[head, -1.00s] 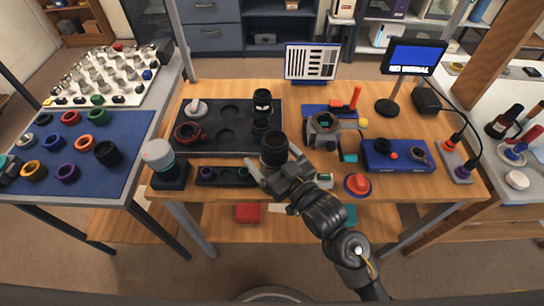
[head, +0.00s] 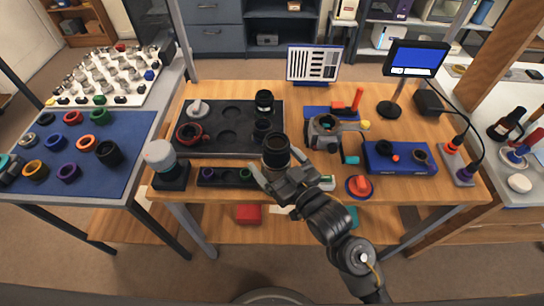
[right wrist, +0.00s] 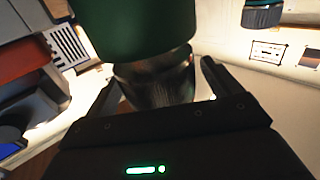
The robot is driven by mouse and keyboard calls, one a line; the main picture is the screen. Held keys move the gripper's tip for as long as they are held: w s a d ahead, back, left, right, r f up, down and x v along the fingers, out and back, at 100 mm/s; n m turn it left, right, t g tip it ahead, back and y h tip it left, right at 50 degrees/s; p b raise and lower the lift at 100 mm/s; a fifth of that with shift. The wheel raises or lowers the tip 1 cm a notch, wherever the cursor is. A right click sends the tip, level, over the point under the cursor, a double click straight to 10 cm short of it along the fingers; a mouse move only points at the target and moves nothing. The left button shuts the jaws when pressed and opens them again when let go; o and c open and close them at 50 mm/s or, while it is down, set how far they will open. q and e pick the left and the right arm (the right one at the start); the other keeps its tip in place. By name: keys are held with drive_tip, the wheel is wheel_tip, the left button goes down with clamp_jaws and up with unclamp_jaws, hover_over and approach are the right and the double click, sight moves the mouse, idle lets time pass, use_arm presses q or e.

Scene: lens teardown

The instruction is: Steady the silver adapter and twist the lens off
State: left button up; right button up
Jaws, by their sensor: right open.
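A black lens (head: 277,150) stands upright near the front middle of the wooden table. My right gripper (head: 282,168) reaches in from the front right, its fingers low around the lens. In the right wrist view, a ribbed dark barrel (right wrist: 155,82) lies between the spread fingers of my right gripper (right wrist: 160,85), with gaps at the sides. A wider dark green cylinder (right wrist: 135,25) looms above it, close to the camera. I cannot pick out the silver adapter for certain; the lens's lower end is hidden by my gripper in the head view. My left gripper is not in view.
Behind the lens is a black tray (head: 222,142) with smaller lenses. A camera body (head: 322,132) is close on the right, beside a blue box (head: 398,158) and a red knob (head: 360,186). A white-topped black stand (head: 160,155) and a narrow black holder (head: 212,176) are left.

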drive_tip(key=v, duration=1.1)
